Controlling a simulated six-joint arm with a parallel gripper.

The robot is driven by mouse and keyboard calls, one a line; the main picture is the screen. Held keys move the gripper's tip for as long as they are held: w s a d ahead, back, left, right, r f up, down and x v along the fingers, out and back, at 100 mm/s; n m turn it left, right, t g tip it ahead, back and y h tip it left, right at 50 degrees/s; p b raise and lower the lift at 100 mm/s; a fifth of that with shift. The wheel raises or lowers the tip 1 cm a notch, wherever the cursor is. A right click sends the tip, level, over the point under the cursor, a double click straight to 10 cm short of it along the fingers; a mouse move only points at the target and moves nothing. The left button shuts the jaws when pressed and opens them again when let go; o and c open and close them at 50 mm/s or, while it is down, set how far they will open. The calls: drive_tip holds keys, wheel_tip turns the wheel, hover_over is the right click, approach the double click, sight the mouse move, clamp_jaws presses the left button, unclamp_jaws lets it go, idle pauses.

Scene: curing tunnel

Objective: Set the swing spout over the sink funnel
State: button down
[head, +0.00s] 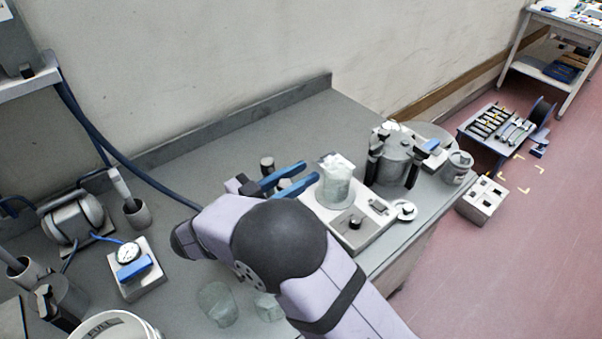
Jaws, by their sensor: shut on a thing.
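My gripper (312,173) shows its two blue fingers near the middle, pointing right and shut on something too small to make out. Its fingertips are close to a cloudy translucent beaker (336,190) with a small white piece (336,161) at its top. I cannot tell whether the fingertips touch the beaker. The beaker stands on a white bench device (353,238) with a dark knob. I cannot make out for certain a swing spout or a sink funnel; my arm hides part of the bench.
A grey canister (397,163) with dark clamps stands right of the beaker. A gauge box (136,268), a small motor-like tank (74,219) and a white bucket (115,326) are at left. Clear glassware (217,304) is below my arm. The back bench (220,140) is mostly free.

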drive_tip(key=shift+r, duration=0.15)
drive_tip(key=c, duration=1.4)
unclamp_jaws()
drive_tip(key=shift+c, duration=0.2)
drive_tip(key=shift+s+a, duration=0.1)
drive_tip(key=b+v, duration=0.2)
drive_tip(key=v, duration=0.5)
